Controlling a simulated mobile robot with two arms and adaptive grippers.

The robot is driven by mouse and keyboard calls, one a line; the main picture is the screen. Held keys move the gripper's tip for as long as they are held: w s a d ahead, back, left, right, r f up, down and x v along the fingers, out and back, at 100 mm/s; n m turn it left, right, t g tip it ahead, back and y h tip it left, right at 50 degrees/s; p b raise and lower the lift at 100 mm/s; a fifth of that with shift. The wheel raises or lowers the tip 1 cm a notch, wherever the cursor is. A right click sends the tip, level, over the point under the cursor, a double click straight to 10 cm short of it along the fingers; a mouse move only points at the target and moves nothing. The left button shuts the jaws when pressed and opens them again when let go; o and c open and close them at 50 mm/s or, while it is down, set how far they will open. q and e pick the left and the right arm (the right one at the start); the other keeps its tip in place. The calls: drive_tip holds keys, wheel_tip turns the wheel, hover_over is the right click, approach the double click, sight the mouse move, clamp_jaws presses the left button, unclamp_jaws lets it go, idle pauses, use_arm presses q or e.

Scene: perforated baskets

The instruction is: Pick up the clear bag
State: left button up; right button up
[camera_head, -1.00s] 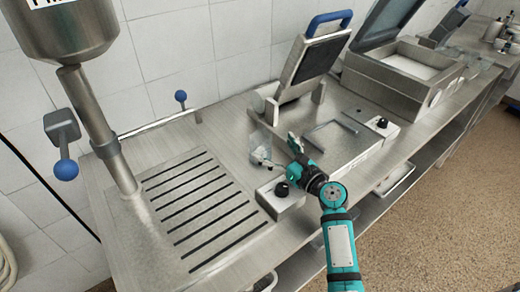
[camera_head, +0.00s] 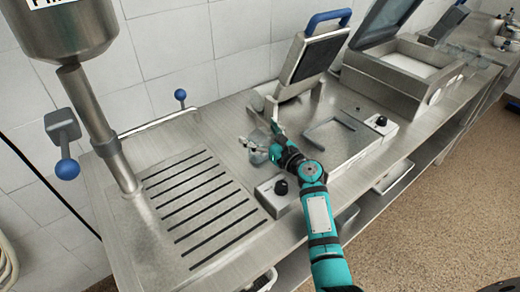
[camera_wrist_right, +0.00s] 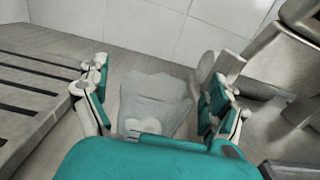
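The clear bag (camera_wrist_right: 155,100) is a thin, see-through pouch on the steel counter. In the right wrist view it sits between the two spread fingers of my right gripper (camera_wrist_right: 158,95), with clear gaps on both sides. In the head view the bag (camera_head: 258,157) is a faint, glassy patch, partly hidden by my right gripper (camera_head: 261,143). That gripper is open and reaches in from the lower right, over the counter beside the slotted drain. I cannot tell whether its fingers touch the bag. My left gripper is not in view.
A slotted drain (camera_head: 200,208) lies to the left. A press with a raised, blue-handled lid (camera_head: 316,52) stands behind and right of the gripper. A steel filler column (camera_head: 92,115) rises at far left. The tiled wall (camera_head: 215,45) bounds the back.

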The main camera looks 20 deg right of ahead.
drive_tip(key=c, duration=1.4)
